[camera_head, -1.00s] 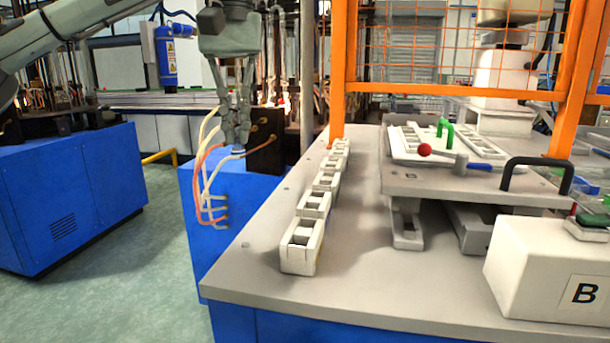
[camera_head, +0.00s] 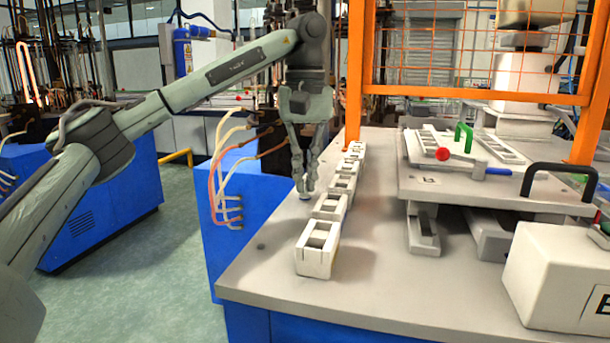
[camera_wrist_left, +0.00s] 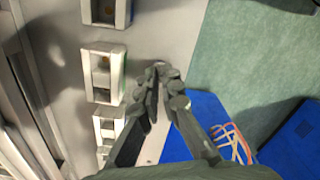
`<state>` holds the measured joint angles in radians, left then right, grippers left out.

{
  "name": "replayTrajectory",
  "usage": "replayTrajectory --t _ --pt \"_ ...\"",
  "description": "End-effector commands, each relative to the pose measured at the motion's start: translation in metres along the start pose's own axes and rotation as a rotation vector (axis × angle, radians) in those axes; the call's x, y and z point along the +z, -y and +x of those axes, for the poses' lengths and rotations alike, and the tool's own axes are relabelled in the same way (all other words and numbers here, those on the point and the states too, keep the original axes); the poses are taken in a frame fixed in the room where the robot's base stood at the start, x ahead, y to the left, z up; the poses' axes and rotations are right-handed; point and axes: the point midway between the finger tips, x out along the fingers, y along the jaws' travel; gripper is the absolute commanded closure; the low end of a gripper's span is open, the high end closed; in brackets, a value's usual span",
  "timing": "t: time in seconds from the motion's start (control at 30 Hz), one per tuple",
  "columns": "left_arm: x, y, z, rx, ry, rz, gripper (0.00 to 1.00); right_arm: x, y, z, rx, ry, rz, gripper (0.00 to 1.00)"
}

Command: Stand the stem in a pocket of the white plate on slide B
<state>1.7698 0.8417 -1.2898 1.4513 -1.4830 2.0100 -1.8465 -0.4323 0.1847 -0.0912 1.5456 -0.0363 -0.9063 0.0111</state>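My left gripper (camera_head: 305,190) hangs fingers-down beside the row of white blocks near the table's left edge. Its fingers come close together at the tips, also in the left wrist view (camera_wrist_left: 163,70). A small pale-blue bit (camera_head: 306,197) shows at the fingertips; I cannot tell whether it is the stem or part of something behind. No stem is clearly visible. Slide B (camera_head: 470,187) stands on the table at the right, carrying white slotted plates (camera_head: 500,148) well away from the gripper. My right gripper is not in view.
The white blocks with square pockets (camera_head: 318,246) run back along the grey table (camera_head: 350,290). A red-knobbed lever (camera_head: 442,154), green handle (camera_head: 463,135) and black handle (camera_head: 555,165) stand by slide B. An orange fence (camera_head: 356,70) rises behind. A white box (camera_head: 560,275) is front right.

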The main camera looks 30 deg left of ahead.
Motion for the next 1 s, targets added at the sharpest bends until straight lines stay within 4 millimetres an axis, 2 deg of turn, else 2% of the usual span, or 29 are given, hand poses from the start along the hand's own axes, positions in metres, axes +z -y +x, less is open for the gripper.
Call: replayTrajectory --t 0.27,0.47,0.77,0.87,1.0 --pt "0.0 0.0 0.003 -0.001 0.0 0.0 1.0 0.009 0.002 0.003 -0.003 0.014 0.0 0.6" --pt "0.0 0.0 0.003 0.0 0.0 0.0 0.74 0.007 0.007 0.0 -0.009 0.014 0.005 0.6" --pt "0.0 0.0 0.001 0.0 -0.001 0.0 0.74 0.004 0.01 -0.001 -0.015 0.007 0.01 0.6" --pt "0.0 0.0 -0.005 0.0 -0.002 0.001 0.74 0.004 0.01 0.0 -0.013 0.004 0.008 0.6" --pt "0.0 0.0 -0.025 0.001 -0.005 0.0 0.74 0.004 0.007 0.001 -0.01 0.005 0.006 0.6"
